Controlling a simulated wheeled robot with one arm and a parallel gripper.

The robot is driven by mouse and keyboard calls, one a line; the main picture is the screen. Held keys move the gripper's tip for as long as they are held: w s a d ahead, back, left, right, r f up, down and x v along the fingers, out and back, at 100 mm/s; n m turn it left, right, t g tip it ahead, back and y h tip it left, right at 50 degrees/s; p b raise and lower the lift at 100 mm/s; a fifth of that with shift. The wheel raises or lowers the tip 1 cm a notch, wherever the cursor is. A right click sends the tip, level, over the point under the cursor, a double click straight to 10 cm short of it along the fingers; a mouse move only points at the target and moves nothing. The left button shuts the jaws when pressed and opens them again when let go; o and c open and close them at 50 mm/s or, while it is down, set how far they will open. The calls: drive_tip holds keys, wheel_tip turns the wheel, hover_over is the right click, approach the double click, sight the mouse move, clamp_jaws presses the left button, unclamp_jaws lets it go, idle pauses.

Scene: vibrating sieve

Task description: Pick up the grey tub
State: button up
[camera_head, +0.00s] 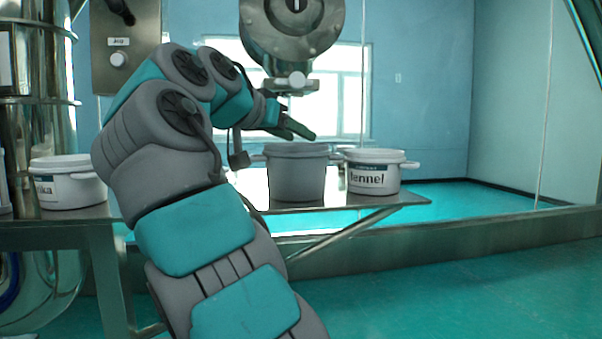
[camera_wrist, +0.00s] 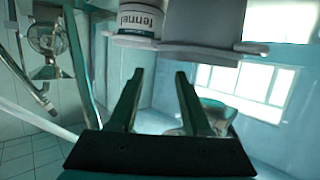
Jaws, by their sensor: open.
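The grey tub (camera_head: 297,178), plain-sided with a lid and side handles, stands upright on the metal table. In the wrist view the grey tub (camera_wrist: 203,22) appears upside down at the top, beyond the fingertips. My gripper (camera_head: 293,129) is just above the tub's lid in the head view, apart from it. In the wrist view my gripper (camera_wrist: 156,72) has two teal fingers spread with nothing between them. Part of the tub's left side and handle is near my arm's outline.
A white tub labelled "fennel" (camera_head: 373,178) stands close on the right of the grey tub; it also shows in the wrist view (camera_wrist: 138,18). Another white tub (camera_head: 68,184) is at the left. The metal sieve machine (camera_head: 292,30) hangs above. The table (camera_head: 405,200) ends right of the fennel tub.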

sight(322, 161)
drive_tip(key=x, duration=1.1)
drive_tip(key=shift+w+b, duration=0.35)
drive_tip(key=shift+w, duration=0.15)
clamp_jaws()
idle(1.0)
